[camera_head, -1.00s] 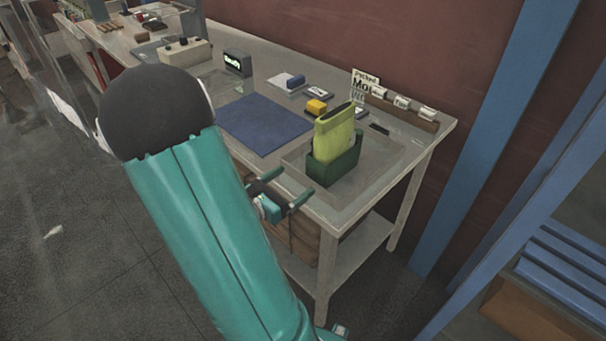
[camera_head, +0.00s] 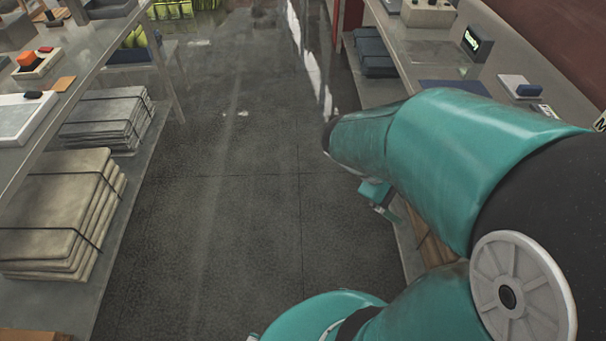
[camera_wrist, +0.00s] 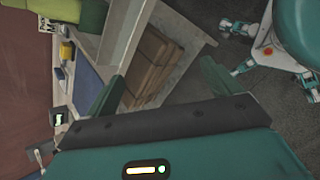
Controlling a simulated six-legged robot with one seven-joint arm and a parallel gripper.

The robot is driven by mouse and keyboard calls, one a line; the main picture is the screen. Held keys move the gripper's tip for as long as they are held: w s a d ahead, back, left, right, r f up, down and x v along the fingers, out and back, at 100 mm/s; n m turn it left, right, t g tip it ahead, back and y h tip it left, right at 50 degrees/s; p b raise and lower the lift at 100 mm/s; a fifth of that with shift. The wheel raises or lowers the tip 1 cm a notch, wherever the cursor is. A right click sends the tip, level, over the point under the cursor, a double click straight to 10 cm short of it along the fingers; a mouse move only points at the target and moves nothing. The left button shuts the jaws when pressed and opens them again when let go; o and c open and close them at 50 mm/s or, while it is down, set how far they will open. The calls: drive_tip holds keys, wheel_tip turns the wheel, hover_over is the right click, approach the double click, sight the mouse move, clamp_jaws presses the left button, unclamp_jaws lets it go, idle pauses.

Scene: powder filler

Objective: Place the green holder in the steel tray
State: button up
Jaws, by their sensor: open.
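The green holder (camera_wrist: 58,9) shows at the top left of the wrist view, cut off by the frame edge. A yellow-green pouch (camera_wrist: 92,17) is beside it there, on the bench top. The head view does not show the holder now. My gripper (camera_wrist: 160,85) is open and empty, its two dark green fingers spread apart beside the bench edge. In the head view my arm hides most of the gripper. I cannot make out the steel tray for sure in the current views.
The bench (camera_head: 440,72) on the right carries a small display (camera_head: 476,42) and a blue mat (camera_head: 455,87). Wrapped brown packages (camera_wrist: 150,65) lie on its lower shelf. A left bench holds a pale tray (camera_head: 52,98) above stacked bundles (camera_head: 55,225). The floor (camera_head: 220,200) between is clear.

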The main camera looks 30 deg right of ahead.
drive_tip(key=w+a+r+m+t+y, duration=0.1)
drive_tip(key=w+a+r+t+y, duration=0.1)
drive_tip(key=a, duration=0.5)
drive_tip(key=w+a+r+m+t+y, duration=0.1)
drive_tip(key=a+r+t+y, duration=0.2)
drive_tip(key=a, duration=0.4)
drive_tip(key=w+a+r+m+t+y, duration=0.1)
drive_tip(key=w+a+r+t+y, duration=0.1)
drive_tip(key=a+r+t, duration=0.2)
drive_tip(key=a+r, duration=0.1)
drive_tip(key=a, duration=0.2)
drive_tip(key=shift+w+a+r+t+y, duration=0.15)
drive_tip(key=shift+w+a+t+y, duration=0.15)
drive_tip(key=shift+w+y, duration=0.1)
drive_tip(key=shift+s, duration=0.1)
